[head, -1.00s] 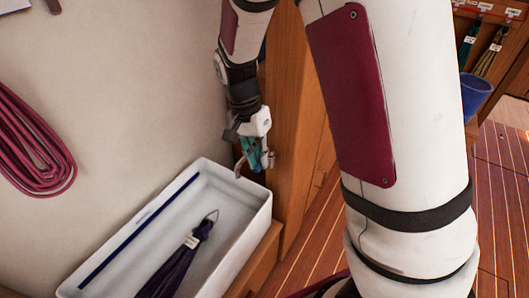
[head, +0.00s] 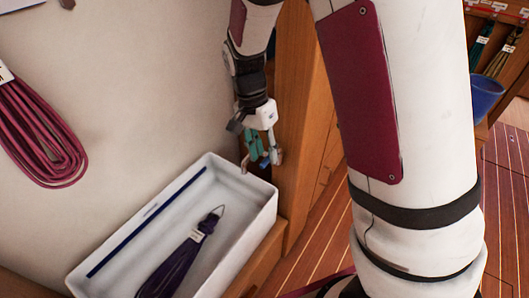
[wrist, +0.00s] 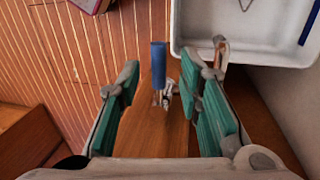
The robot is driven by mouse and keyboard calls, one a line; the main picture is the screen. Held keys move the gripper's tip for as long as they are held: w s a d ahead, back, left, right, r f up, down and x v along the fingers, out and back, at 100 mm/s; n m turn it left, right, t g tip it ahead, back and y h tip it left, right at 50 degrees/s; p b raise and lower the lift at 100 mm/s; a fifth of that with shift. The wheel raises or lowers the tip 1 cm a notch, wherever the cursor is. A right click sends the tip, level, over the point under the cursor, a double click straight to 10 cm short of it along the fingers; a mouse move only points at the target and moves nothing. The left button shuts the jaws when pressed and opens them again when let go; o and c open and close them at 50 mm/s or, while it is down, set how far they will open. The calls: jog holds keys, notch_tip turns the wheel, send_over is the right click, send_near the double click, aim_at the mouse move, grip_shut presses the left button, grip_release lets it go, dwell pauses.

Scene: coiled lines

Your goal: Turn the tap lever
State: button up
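The tap lever (wrist: 158,65) is a blue upright bar in the wrist view, with a small metal tap body (wrist: 165,96) just below it. It stands between the two teal-padded fingers of my gripper (wrist: 167,82), with a gap on each side. The gripper is open and holds nothing. In the head view my gripper (head: 262,158) points down at the far right corner of the white basin, beside a wooden panel. I cannot make out the lever clearly there behind the fingers.
The white basin (head: 262,221) holds a dark, tagged coiled line (head: 180,265). A maroon coiled line (head: 40,130) hangs on the pale wall at left. A wooden panel (head: 300,110) stands right of my gripper. A blue bucket (head: 486,96) is at far right.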

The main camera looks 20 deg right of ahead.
notch_tip(320, 180, up, 11)
jog(key=w+a, duration=0.1)
jog(key=shift+w+a, duration=0.15)
jog(key=shift+w, duration=0.2)
